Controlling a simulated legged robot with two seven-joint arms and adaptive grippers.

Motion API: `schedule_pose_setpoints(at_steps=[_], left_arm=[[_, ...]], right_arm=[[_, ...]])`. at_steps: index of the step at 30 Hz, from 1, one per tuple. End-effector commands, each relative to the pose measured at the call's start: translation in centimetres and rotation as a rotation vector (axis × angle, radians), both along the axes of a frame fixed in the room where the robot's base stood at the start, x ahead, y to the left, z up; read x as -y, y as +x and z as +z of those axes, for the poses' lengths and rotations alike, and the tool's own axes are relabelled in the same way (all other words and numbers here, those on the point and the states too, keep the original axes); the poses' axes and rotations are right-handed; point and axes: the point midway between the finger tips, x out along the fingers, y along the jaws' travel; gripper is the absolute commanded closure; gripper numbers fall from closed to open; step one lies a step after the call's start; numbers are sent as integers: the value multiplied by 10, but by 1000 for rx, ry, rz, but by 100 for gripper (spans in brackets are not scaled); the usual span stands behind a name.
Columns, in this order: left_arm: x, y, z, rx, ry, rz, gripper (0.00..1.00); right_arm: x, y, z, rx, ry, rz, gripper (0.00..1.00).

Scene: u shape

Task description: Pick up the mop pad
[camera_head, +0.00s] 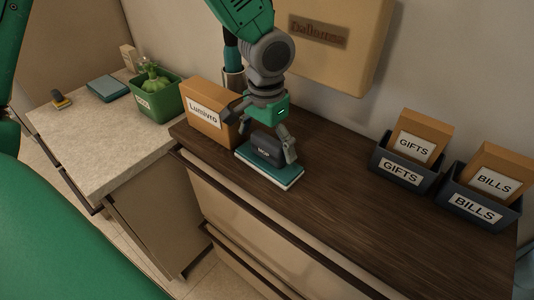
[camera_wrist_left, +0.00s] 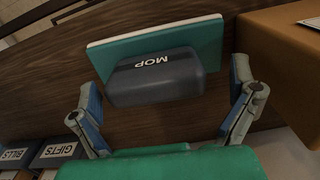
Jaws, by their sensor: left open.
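The mop pad (camera_head: 273,172) lies on the dark wooden counter (camera_head: 330,185), a teal slab with a pale underside and a dark block handle (camera_head: 266,149) labelled MOP on top. In the left wrist view the teal pad (camera_wrist_left: 205,38) is beyond the dark handle (camera_wrist_left: 155,85). My left gripper (camera_head: 268,152) is open above the pad, pointing down. In the left wrist view its fingers (camera_wrist_left: 165,110) stand apart on either side of the handle, with visible gaps. My right gripper is not seen.
A Lumivro box (camera_head: 207,118) stands close left of the gripper. GIFTS (camera_head: 398,168) and BILLS (camera_head: 478,203) bins are at the right. A green bin (camera_head: 157,100) sits on the lighter counter (camera_head: 95,140). The counter between the pad and the bins is clear.

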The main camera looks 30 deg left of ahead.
Motion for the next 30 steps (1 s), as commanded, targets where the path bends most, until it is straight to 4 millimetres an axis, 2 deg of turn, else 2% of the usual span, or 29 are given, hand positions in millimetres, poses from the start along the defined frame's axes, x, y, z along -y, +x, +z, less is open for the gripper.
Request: schedule_pose_setpoints(at_steps=[3,9,10,14,25,30], left_arm=[[1,0,-8,0,2,0,0],[1,0,-8,2,1,0,0],[0,-1,-8,2,1,1,7],[0,0,-8,1,0,1,52],[0,0,-7,1,0,1,53],[0,1,2,5,-1,1,53]], right_arm=[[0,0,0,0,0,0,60],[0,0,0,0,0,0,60],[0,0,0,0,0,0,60],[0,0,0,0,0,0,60],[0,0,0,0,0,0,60],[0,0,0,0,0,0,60]])
